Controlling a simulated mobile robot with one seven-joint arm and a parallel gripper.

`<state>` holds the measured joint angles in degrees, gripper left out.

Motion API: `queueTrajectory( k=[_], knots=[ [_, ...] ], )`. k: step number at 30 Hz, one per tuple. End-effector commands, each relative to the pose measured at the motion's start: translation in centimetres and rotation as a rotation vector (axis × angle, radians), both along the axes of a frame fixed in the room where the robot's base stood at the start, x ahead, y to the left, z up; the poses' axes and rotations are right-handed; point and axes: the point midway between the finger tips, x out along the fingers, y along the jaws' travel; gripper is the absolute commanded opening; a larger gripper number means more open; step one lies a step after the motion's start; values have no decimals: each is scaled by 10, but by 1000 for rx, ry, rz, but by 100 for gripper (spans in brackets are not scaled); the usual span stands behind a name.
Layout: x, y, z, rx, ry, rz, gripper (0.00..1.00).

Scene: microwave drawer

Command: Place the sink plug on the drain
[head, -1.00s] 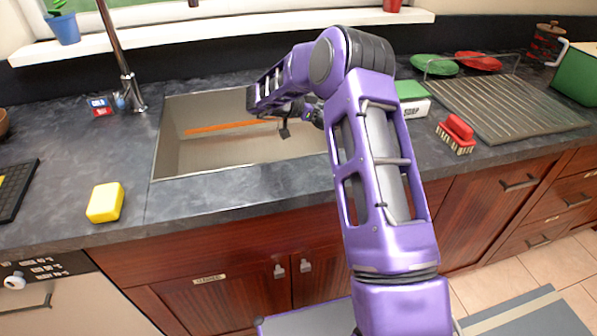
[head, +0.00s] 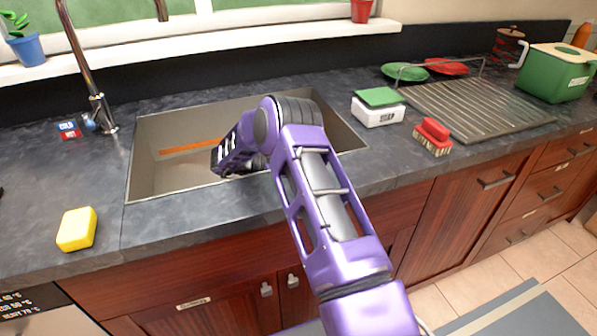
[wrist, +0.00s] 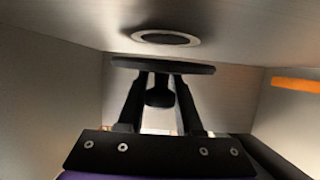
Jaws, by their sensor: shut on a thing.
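The sink plug (wrist: 163,66), a thin dark disc with a knob, is in my gripper (wrist: 160,101), which is shut on that knob. In the wrist view the drain (wrist: 165,38), a dark circle with a pale rim, shows on the sink floor just beyond the plug. The plug appears apart from the drain and slightly off it, though the exact gap is hard to tell. In the head view my arm reaches down into the sink (head: 147,160). My gripper, the plug and the drain are hidden there.
The sink walls stand close around my gripper; an orange strip shows on one wall (wrist: 297,85). A faucet (head: 100,110) rises at the sink's left. A yellow sponge (head: 77,229) lies front left. A soap box (head: 378,112), a brush (head: 433,138) and a drying rack (head: 475,108) stand right.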

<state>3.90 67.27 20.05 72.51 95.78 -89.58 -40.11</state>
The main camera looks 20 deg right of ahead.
Motion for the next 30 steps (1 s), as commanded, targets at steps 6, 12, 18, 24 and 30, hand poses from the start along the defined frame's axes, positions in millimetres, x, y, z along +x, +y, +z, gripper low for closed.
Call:
queueTrajectory(
  k=[6,12,18,24,30],
  knots=[
    [0,0,-4,0,-2,0,0],
    [0,0,-9,0,-1,1,0],
    [0,0,-17,0,0,1,0],
    [-1,0,-22,1,4,2,38],
    [-2,0,-23,2,5,1,64]
  ],
)
